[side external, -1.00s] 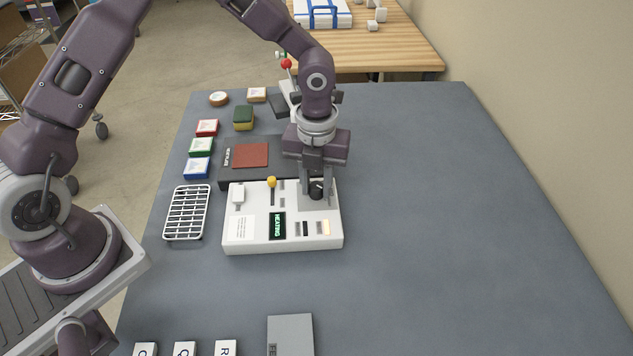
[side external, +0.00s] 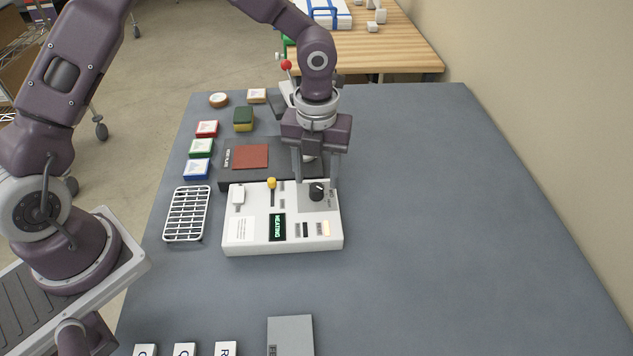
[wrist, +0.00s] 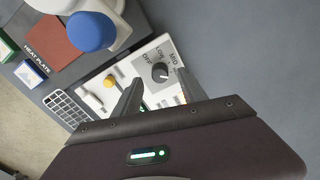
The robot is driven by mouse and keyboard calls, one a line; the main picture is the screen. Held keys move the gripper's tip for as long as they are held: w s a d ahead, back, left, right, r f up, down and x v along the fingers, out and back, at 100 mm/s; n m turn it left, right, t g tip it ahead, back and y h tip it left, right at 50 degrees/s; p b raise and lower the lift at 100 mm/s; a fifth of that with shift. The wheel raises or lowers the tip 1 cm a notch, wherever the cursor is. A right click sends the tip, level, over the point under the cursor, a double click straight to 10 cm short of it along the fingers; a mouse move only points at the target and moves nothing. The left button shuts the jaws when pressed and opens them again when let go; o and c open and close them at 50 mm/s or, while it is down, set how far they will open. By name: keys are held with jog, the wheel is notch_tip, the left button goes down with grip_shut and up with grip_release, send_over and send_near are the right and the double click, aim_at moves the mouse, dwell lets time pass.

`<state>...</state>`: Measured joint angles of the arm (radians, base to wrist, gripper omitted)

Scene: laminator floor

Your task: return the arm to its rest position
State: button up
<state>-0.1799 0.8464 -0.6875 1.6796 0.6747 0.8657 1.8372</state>
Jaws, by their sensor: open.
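My gripper (side external: 317,186) is open and empty, its two fingers apart just above the far right part of the white control box (side external: 262,250). The black knob (side external: 317,191) stands clear below the fingers. In the wrist view the knob (wrist: 160,72) sits on a grey plate marked OFF, LOW and MID, and my gripper (wrist: 157,98) shows its fingers apart, not touching it. The box's display (side external: 278,226) reads HEATING. The yellow-tipped lever (side external: 272,184) stands on the box.
A dark heat plate unit with a reddish pad (side external: 251,157) lies behind the box. A white wire rack (side external: 187,214) is to the left. A red-balled lever (side external: 286,65) stands at the back. The grey table (side external: 450,220) is clear to the right.

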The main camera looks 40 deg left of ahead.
notch_tip(320, 180, up, 4)
jog(key=shift+f, duration=0.1)
jog(key=s+a+r+n+t+y, duration=0.1)
jog(key=s+a+r+n, duration=0.3)
jog(key=s+r+n, duration=0.3)
jog(key=s+a+r+n+t+y, duration=0.1)
jog(key=s+a+r+n+t, duration=0.1)
jog(key=s+a+r+n, duration=0.45)
jog(key=s+d+r+n+t+h, duration=0.2)
jog(key=s+n, duration=0.8)
jog(key=n, duration=0.6)
jog(key=shift+r+n+t, duration=0.3)
jog(key=shift+r+n, duration=0.05)
jog(key=shift+r, duration=0.45)
